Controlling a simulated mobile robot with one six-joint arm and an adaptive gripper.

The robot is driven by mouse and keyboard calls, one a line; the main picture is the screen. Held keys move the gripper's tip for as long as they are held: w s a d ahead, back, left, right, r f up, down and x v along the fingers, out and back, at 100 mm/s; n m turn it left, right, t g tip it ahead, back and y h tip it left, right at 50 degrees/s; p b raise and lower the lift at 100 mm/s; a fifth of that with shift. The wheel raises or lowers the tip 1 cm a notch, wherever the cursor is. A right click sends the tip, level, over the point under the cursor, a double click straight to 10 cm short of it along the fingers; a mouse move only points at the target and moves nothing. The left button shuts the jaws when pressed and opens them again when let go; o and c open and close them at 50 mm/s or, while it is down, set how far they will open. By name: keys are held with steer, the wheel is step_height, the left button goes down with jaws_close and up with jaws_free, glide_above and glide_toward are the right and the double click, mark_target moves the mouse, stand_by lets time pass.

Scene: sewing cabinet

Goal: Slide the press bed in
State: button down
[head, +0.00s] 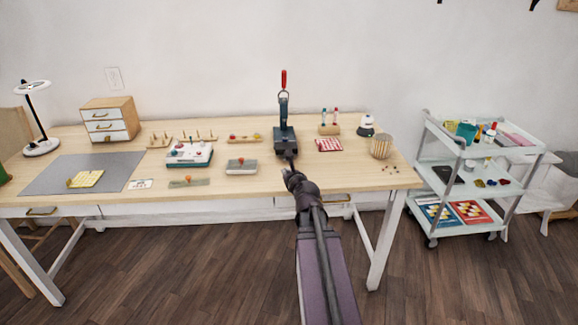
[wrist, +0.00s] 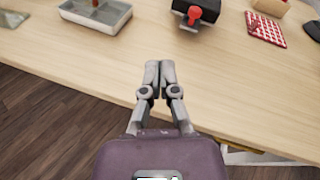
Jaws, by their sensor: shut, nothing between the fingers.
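The dark press (head: 284,133) stands on the table, with a column, a ring and an upright red-handled lever (head: 284,80). Its dark base shows at the top of the wrist view (wrist: 205,5), cut off by the frame edge. A red knob (wrist: 195,15) sticks out at the base's near side. I cannot tell how far out the press bed is. My gripper (wrist: 160,68) is shut and empty, over the table's front part, short of the red knob and apart from it. In the head view my gripper (head: 290,163) hides part of the press's front.
A grey tray (head: 241,167) sits left of the press, also in the wrist view (wrist: 97,13). A red-and-white checked pad (head: 329,145) lies right of it. The wooden table (head: 340,178) is bare in front of the press. A white cart (head: 460,186) stands at right.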

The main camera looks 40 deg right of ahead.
steer(key=d+m+h, duration=0.1)
steer(key=d, duration=0.1)
steer(key=s+d+m, duration=0.1)
steer(key=d+m, duration=0.1)
steer(key=shift+s+m+h+b, duration=0.2)
steer(key=shift+m+h+b, duration=0.1)
steer(key=shift+h+b, duration=0.1)
steer(key=shift+w+f, duration=0.1)
